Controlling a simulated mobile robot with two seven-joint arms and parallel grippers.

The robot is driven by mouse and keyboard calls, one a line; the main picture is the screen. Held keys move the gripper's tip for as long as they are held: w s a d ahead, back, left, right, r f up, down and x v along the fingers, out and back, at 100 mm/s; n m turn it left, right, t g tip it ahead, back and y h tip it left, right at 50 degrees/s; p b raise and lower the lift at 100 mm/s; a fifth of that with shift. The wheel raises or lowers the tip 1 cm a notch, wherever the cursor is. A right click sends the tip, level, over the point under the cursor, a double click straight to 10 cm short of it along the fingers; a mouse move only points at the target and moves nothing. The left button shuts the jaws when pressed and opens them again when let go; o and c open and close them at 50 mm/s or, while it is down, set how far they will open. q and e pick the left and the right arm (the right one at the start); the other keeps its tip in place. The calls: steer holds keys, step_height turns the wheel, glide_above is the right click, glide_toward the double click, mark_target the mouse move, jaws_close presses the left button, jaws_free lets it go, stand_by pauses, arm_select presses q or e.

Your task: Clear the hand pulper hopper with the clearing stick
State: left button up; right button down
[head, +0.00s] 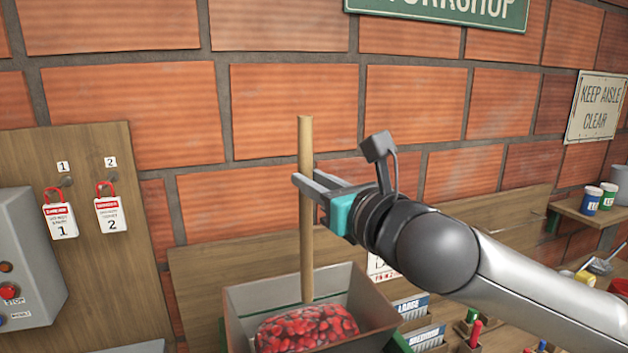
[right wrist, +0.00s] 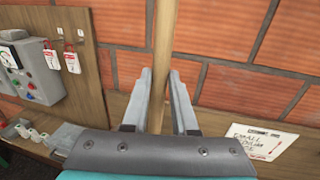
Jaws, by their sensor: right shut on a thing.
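The clearing stick (head: 306,215) is a pale wooden rod, upright above the hopper (head: 250,302). My right gripper (head: 308,184) is shut on the stick at its upper part. The stick's lower end is inside the hopper's outline, close to the red cherries (head: 310,328); I cannot tell whether it touches them. The hopper is a grey open box with cherries heaped in it. In the right wrist view the stick (right wrist: 163,60) stands between the two fingers (right wrist: 163,85). My left gripper is not in view.
A wooden board (head: 95,215) at the left carries two red padlocks with tags. A grey control box (head: 25,260) with a red stop button is beside it. Card boxes (head: 412,308) and small tools stand right of the hopper. Cups (head: 590,200) sit on a shelf at the far right.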

mark_target(310, 140)
steer(key=shift+r+p, duration=1.3)
steer(key=shift+r, duration=1.6)
